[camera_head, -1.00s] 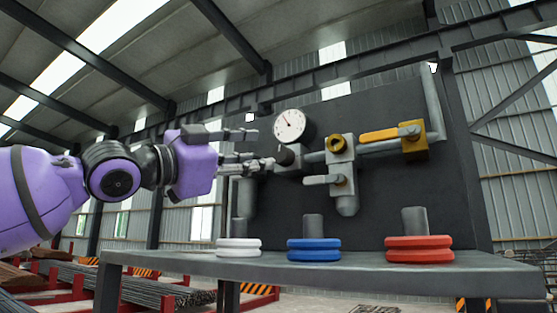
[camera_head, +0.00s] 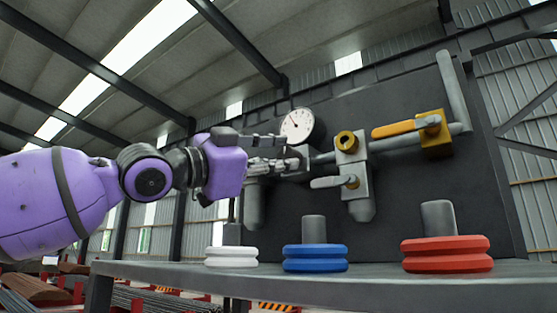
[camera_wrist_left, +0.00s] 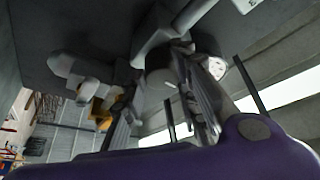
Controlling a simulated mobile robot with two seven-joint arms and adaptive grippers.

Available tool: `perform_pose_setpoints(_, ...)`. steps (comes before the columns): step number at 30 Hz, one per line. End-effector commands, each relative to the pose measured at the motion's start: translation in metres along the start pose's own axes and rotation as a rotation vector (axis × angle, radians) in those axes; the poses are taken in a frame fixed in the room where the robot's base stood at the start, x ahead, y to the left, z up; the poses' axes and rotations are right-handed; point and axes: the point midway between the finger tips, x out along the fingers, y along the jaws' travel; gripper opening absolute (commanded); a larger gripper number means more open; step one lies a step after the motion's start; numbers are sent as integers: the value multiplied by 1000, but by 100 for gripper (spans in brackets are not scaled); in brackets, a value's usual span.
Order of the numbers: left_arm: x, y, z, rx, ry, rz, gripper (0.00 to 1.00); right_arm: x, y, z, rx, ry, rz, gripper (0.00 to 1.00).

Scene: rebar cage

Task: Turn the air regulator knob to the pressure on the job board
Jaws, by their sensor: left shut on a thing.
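My left gripper (camera_head: 284,154) reaches in from the left to the pipework on the dark panel. Its fingers are shut on the regulator knob, which they mostly hide in the head view. The gauge face also shows in the wrist view (camera_wrist_left: 217,68). No job board is in view. My right gripper is out of view.
A yellow-handled valve (camera_head: 402,128) and a grey-handled valve (camera_head: 328,182) lie right of my gripper. Below, a grey shelf (camera_head: 330,281) carries white (camera_head: 232,257), blue (camera_head: 315,258) and red (camera_head: 446,255) ringed stacks.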

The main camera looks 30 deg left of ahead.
Motion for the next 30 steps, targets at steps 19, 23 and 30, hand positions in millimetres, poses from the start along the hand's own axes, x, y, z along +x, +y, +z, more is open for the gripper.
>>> perform_pose_setpoints(19, 2, 5, 1, -120, 4, -50, 1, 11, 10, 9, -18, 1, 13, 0)
perform_pose_setpoints(23, 1, 5, 0, -121, 5, -50, 1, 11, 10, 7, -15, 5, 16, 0)
perform_pose_setpoints(30, 1, 4, 0, -120, 6, -50, 42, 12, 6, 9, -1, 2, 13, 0)
